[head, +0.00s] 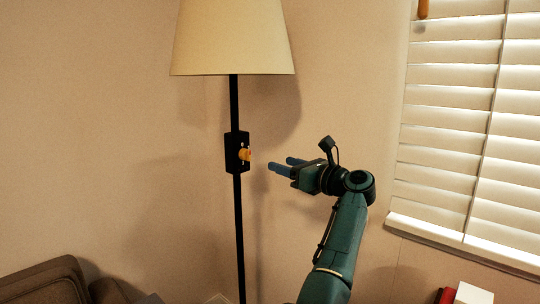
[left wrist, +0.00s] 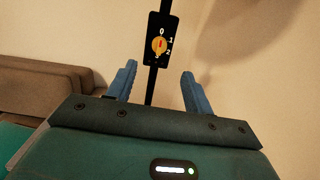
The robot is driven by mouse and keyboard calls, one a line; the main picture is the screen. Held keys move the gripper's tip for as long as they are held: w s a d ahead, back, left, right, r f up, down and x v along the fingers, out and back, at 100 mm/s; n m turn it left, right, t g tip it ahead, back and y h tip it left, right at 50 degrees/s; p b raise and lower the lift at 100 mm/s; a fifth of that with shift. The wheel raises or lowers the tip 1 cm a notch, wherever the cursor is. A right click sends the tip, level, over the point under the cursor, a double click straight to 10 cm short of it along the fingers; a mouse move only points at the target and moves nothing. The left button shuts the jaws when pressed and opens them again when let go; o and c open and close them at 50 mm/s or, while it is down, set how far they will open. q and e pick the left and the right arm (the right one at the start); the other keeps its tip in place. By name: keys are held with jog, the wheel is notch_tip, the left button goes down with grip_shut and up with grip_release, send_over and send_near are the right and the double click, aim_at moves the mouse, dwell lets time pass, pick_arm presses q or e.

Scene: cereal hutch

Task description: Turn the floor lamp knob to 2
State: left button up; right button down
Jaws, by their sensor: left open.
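The floor lamp's black control box (head: 237,152) sits on its thin pole below the cream shade (head: 233,40). An orange knob (head: 245,154) sticks out of the box toward my gripper. In the left wrist view the knob (left wrist: 159,47) shows face-on, with 0, 1 and 2 printed above and to its right. A red mark on the knob appears to point up toward 0; its exact angle is hard to tell. My left gripper (head: 279,164) is open and empty, to the right of the knob and apart from it. Its blue fingers (left wrist: 159,72) frame the pole below the box.
A window with white blinds (head: 455,140) is at the right. A brown sofa (head: 45,283) stands at the lower left. Red and white objects (head: 470,294) are at the lower right. The space between gripper and knob is clear.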

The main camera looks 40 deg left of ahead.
aim_at(250, 154)
pick_arm(q)
jog(key=shift+n, duration=0.3)
jog(key=a, duration=0.3)
jog(key=a+p, duration=0.1)
jog(key=a, duration=0.3)
jog(key=w+a+p, duration=0.1)
jog(key=a, duration=0.3)
jog(key=shift+a+r, duration=0.2)
jog(key=shift+r, duration=0.1)
jog(key=shift+w+a+f+p, duration=0.15)
jog(key=shift+a+p, duration=0.2)
jog(key=shift+a, duration=0.4)
pick_arm(e)
jog(key=shift+s+d+r+n+g, duration=0.1)
jog(key=shift+s+r+n+g, duration=0.2)
jog(key=shift+s+r, duration=0.1)
pick_arm(q)
jog(key=c, duration=1)
pick_arm(e)
jog(key=shift+w+r, duration=0.1)
